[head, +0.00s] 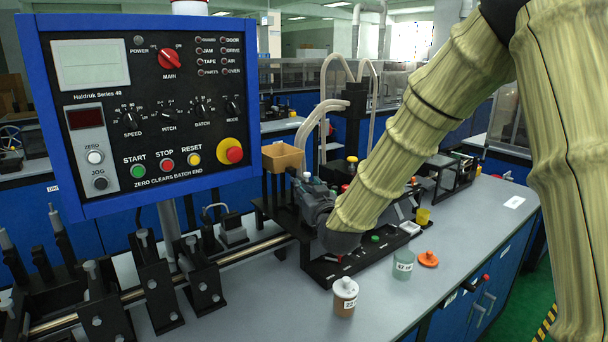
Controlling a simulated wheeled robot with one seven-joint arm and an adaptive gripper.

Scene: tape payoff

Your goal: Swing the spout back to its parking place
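My arm in its pale ribbed sleeve (395,175) reaches down to the black fixture (330,268) on the bench. My wrist ends in a dark cuff (340,238) low over this fixture. The fingers of my gripper are not clearly visible, so I cannot tell whether they touch or hold anything. Dark grey machine-like parts (313,202) show just left of the cuff. I cannot pick out the spout with certainty. Pale curved tubes (322,112) rise by a black post (355,118) behind my arm. The parking place cannot be made out.
A blue-framed control panel (140,100) stands at the left. A lidded jar (345,296), a greenish jar (403,262) and an orange knobbed piece (428,258) stand in front of the fixture. A cardboard box (283,157) is behind. The bench (475,225) is clear at right.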

